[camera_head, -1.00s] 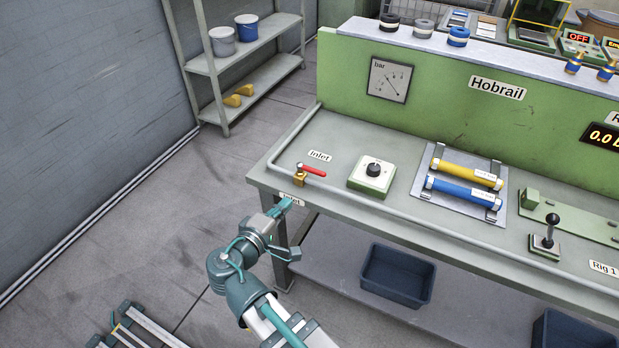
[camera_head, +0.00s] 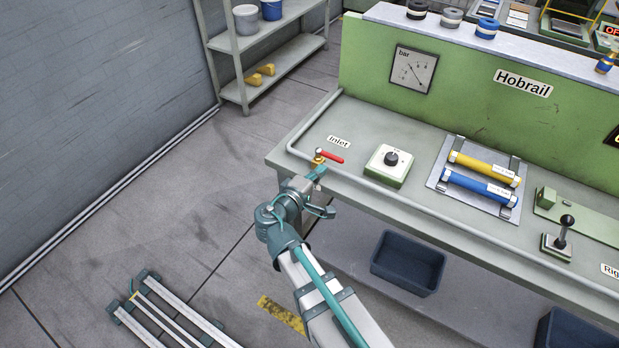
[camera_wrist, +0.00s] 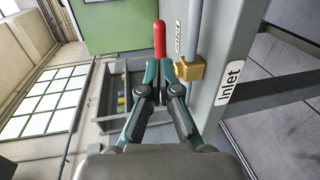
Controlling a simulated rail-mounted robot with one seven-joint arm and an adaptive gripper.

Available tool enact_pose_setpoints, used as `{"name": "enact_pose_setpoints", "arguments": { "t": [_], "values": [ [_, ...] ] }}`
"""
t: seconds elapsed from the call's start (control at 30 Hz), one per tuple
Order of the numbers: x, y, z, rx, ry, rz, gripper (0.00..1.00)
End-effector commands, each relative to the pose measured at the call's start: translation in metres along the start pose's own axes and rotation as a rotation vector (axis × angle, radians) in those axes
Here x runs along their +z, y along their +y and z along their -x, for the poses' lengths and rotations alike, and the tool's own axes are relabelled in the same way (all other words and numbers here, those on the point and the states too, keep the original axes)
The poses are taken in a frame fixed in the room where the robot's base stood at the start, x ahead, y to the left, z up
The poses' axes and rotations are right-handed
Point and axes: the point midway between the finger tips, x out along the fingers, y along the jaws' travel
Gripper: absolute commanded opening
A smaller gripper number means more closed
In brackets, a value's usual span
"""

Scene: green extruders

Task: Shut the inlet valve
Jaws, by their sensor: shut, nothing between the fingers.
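The inlet valve has a red lever handle (camera_head: 329,155) and a brass body (camera_head: 317,162), at the left front corner of the bench beside the "Inlet" label (camera_head: 339,142). The lever points to the right, along the front pipe. In the wrist view the red handle (camera_wrist: 159,38) shows just beyond my fingertips, and the brass body (camera_wrist: 190,69) is to their right. My gripper (camera_head: 318,173) is shut and empty, close to the valve at the bench's front edge. Whether the fingertips touch the handle, I cannot tell.
A grey pipe (camera_head: 400,206) runs along the bench's front edge. A white-green box with a black knob (camera_head: 391,158) stands right of the valve. Yellow and blue cylinders (camera_head: 482,178) lie on a plate further right. A dark blue bin (camera_head: 408,263) sits below the bench.

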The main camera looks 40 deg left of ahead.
Motion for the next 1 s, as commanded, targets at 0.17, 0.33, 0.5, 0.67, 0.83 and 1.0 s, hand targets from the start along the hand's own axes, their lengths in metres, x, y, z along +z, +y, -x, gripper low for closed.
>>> {"name": "enact_pose_setpoints", "arguments": {
  "t": [0.17, 0.33, 0.5, 0.67, 0.83, 1.0],
  "values": [
    [-0.001, 0.003, -0.030, 0.000, -0.001, 0.000, 0.00],
    [-0.001, 0.001, -0.045, 0.000, 0.001, 0.000, 0.00],
    [0.000, 0.000, -0.051, 0.000, 0.000, -0.001, 0.00],
    [0.000, 0.000, -0.051, 0.000, 0.001, -0.001, 0.00],
    [0.000, 0.000, -0.051, 0.000, 0.001, -0.001, 0.00],
    [0.000, -0.001, -0.054, 0.000, 0.015, 0.002, 0.00]
  ]
}}
